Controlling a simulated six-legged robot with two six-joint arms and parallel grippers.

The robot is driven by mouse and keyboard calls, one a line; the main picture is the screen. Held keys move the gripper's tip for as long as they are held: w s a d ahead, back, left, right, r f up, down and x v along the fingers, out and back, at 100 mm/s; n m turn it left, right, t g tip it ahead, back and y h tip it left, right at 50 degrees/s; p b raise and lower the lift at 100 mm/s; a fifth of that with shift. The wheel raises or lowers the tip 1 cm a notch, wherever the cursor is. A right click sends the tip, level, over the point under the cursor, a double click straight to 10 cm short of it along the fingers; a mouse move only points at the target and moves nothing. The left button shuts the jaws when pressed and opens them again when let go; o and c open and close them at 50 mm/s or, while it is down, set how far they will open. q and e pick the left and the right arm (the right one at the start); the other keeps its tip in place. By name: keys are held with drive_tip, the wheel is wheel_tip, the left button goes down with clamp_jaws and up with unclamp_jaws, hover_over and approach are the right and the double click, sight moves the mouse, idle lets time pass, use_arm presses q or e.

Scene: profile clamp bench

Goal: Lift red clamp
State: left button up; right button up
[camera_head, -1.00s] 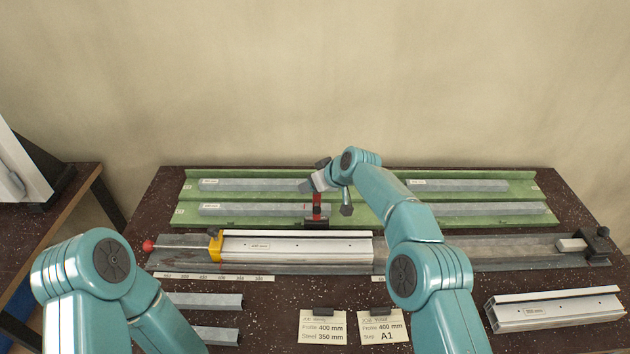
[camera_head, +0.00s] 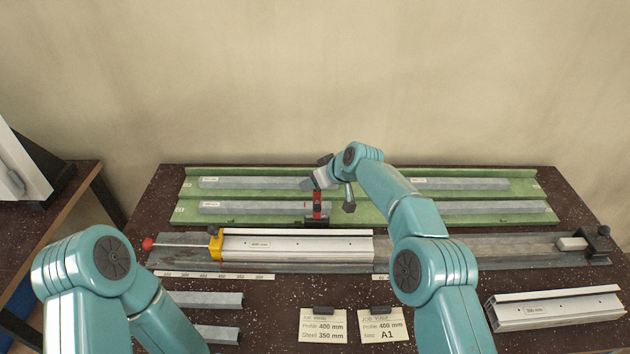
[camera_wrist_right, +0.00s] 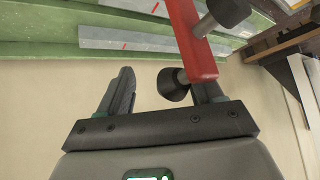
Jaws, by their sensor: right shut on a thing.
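The red clamp (camera_head: 317,207) stands upright at the front edge of the green tray (camera_head: 390,222) in the head view, with a dark foot at its lower end. My right gripper (camera_head: 321,184) is at its top end and shut on it. In the right wrist view the red bar of the clamp (camera_wrist_right: 186,38) runs along one finger of my right gripper (camera_wrist_right: 165,84), with dark knobs on it. Whether the clamp's foot touches anything is hard to tell. My left gripper is out of view; only its arm shows at the lower left.
Grey steel bars (camera_head: 250,183) lie in the green tray. In front, a silver profile (camera_head: 300,246) lies on a long rail between a yellow block (camera_head: 215,245) and a dark end stop (camera_head: 597,245). Another profile (camera_head: 555,309) lies at the right. Two paper cards (camera_head: 323,327) lie in front.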

drive_tip(key=s+d+r+p, duration=0.1)
drive_tip(key=d+r+p, duration=0.3)
drive_tip(key=r, duration=1.2)
drive_tip(key=shift+d+p, duration=0.35)
drive_tip(key=shift+d, duration=1.75)
drive_tip(key=shift+r, duration=0.1)
